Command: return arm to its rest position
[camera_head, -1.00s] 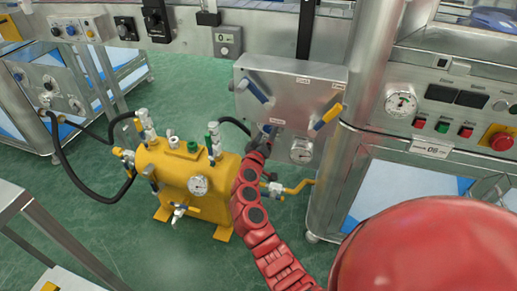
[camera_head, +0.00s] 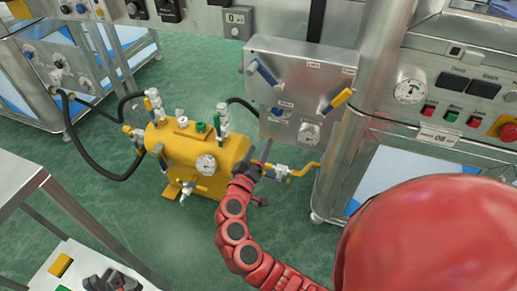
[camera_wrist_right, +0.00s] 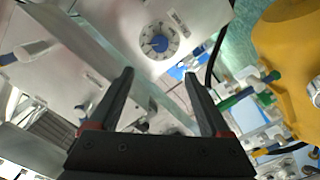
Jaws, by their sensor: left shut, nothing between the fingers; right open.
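My right arm (camera_head: 237,232) is red and reaches in from the lower right, curving up. Its dark right gripper (camera_head: 268,160) is in front of and below the grey valve panel (camera_head: 300,80), beside the yellow tank (camera_head: 175,150).
A steel cabinet (camera_head: 440,150) stands right. Green floor (camera_head: 135,215) is open at left.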

